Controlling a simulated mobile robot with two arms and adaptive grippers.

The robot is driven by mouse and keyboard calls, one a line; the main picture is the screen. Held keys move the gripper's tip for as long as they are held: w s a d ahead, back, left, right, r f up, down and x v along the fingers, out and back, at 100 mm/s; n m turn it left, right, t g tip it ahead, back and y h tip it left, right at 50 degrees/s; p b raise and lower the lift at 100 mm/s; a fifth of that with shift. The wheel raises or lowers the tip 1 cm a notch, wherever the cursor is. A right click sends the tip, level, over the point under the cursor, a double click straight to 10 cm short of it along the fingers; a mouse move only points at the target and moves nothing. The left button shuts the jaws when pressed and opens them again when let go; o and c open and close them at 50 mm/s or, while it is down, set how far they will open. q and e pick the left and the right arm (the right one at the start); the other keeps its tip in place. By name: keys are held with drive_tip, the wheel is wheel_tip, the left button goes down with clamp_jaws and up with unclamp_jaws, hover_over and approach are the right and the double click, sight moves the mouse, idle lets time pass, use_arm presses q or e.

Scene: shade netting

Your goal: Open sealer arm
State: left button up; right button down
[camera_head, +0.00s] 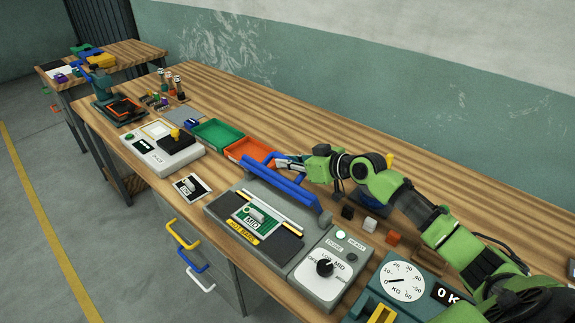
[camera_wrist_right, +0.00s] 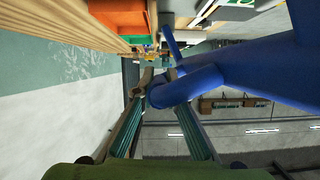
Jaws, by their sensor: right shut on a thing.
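The sealer (camera_head: 318,265) is a grey box on the wooden bench, with a dial and buttons at its right end. Its blue sealer arm (camera_head: 278,189) runs along the rear of the body, with the strip and the printed packet area in front of it exposed. My right gripper (camera_head: 283,163) is at the blue bar on the arm's far side. In the right wrist view, its fingers (camera_wrist_right: 160,78) are shut on the blue bar (camera_wrist_right: 188,87), which passes between them. How far the arm is raised is hard to tell. My left gripper is out of view.
Green (camera_head: 217,134) and orange (camera_head: 250,151) trays stand just left of the gripper. A scale (camera_head: 403,281) stands to the right, with small cubes (camera_head: 370,224) behind the sealer. Another white device (camera_head: 150,152) is farther left.

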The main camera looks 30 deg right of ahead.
drive_tip(key=shift+w+d+r, duration=0.15)
drive_tip(key=shift+d, duration=0.1)
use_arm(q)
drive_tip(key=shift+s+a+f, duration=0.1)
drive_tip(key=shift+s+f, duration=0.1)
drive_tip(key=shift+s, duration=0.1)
use_arm(e)
drive_tip(key=c, duration=2)
unclamp_jaws()
drive_tip(key=shift+c, duration=0.2)
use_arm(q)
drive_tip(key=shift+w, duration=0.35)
use_arm(e)
drive_tip(key=shift+f, duration=0.2)
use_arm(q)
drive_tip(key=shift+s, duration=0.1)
use_arm(e)
drive_tip(key=v, duration=1.2)
